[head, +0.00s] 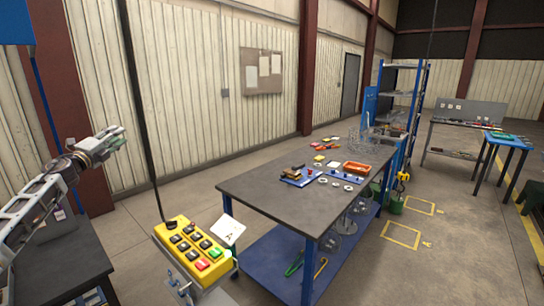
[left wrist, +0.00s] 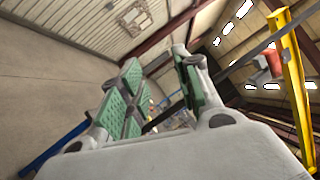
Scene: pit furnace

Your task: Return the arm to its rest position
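My left arm comes in from the left in the head view, raised above a dark table. Its gripper (head: 112,143) points right, in front of the pale wall, with nothing seen in it. In the left wrist view, the two fingers with green pads (left wrist: 160,90) stand apart with a gap between them, so the gripper is open and empty. My right gripper is not in view.
A yellow button box (head: 193,247) with a black cable stands at the front, right of my left arm. Beyond it is a workbench (head: 260,205) with small parts and an orange tray (head: 357,168). A dark table (head: 62,262) lies below my arm. Open floor (head: 440,270) is at right.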

